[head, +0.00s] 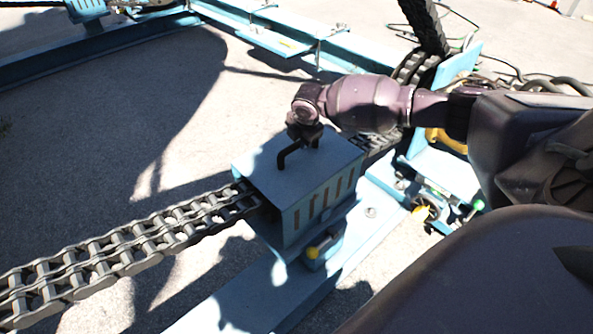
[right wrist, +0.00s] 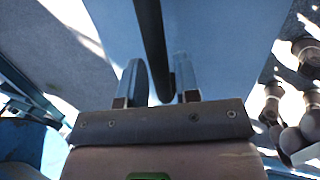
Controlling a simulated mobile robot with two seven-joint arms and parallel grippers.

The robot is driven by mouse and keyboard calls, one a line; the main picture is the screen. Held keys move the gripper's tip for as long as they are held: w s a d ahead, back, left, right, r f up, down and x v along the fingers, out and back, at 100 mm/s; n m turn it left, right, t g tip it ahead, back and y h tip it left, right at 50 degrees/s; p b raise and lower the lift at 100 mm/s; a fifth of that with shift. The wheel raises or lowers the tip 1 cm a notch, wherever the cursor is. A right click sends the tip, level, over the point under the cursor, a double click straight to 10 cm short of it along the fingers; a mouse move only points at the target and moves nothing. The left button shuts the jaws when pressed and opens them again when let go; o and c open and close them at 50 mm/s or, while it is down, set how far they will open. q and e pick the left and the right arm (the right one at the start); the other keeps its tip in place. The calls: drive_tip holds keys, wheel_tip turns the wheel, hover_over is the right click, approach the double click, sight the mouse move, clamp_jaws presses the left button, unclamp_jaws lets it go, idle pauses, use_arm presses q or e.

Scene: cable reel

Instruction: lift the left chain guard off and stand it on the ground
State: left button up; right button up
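The chain guard (head: 302,187) is a light blue box with slots in its side, sitting over the chain (head: 130,245) on the blue frame. A black bar handle (head: 284,157) stands on its top. My right gripper (head: 304,136) is above the guard's top, at the handle. In the right wrist view the dark handle bar (right wrist: 152,40) runs between the two fingers of my right gripper (right wrist: 160,80). The fingers stand apart with narrow gaps beside the bar. The guard's blue top (right wrist: 220,50) fills much of that view. My left gripper is not in view.
The blue frame beam (head: 255,298) runs under the guard. A yellow-ended part (head: 320,248) sits at the guard's near side. Another chain and sprocket (head: 415,68) stand behind my right arm. Bare grey ground (head: 110,120) lies to the left, beyond the chain.

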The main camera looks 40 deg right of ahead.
sight(298, 155)
drive_tip(key=shift+w+f, duration=0.2)
drive_tip(key=shift+f, duration=0.25)
drive_tip(key=x, duration=0.1)
drive_tip(key=b+x, duration=0.1)
drive_tip(key=x, duration=0.1)
drive_tip(key=b+x, duration=0.1)
drive_tip(key=shift+a+f, duration=0.2)
drive_tip(key=shift+f, duration=0.1)
drive_tip(key=shift+w, duration=0.15)
drive_tip(key=shift+d+r, duration=0.1)
drive_tip(key=shift+r, duration=0.05)
drive_tip(key=shift+c, duration=0.7)
clamp_jaws()
